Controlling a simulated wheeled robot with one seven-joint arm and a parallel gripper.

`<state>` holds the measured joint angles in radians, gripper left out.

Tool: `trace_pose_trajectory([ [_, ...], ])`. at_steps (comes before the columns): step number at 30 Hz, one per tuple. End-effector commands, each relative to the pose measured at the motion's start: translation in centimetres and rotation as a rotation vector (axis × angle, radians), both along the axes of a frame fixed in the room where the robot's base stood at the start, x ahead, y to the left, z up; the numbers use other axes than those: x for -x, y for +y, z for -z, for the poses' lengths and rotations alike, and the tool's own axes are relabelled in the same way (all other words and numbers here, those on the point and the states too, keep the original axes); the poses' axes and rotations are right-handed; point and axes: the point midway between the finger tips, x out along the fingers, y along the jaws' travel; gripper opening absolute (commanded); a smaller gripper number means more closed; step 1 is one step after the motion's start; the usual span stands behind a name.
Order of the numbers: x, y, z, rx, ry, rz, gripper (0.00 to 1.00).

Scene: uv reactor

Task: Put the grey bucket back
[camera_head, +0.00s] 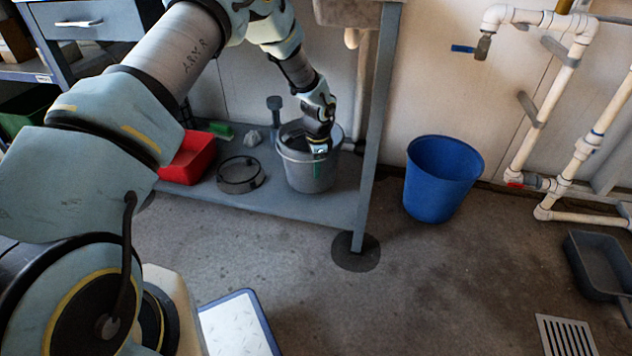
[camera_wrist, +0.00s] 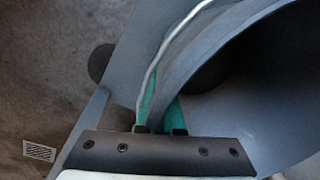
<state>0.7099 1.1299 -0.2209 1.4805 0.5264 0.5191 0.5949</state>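The grey bucket (camera_head: 308,176) stands upright on the lower shelf (camera_head: 325,208) of the grey bench, near its right front leg. My gripper (camera_head: 320,150) reaches down to the bucket's front right rim. In the wrist view the bucket (camera_wrist: 255,100) fills the right side, and its thin wire handle (camera_wrist: 172,45) runs along the outside of the rim. The green fingertips of my gripper (camera_wrist: 160,108) are close together, one outside and one inside the bucket's wall, shut on it. The bucket's underside is hidden.
A red bin (camera_head: 188,160) and a round dark sieve-like ring (camera_head: 240,175) are left of the bucket. A blue bucket (camera_head: 440,180) stands on the floor right of the bench leg. White pipes (camera_head: 545,120) line the right wall. Open floor lies in front.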

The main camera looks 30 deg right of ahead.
Motion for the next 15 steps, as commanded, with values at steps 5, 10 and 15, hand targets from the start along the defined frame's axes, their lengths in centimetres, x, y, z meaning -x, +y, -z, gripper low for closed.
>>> trace_pose_trajectory([
  [5, 0.0, 0.0, 2.4, 0.000, 0.000, 0.000, 0.00],
  [10, 0.0, -0.1, 3.5, 0.003, -0.002, 0.000, 0.00],
  [15, 0.0, -0.1, 3.4, 0.002, -0.001, 0.000, 0.00],
])
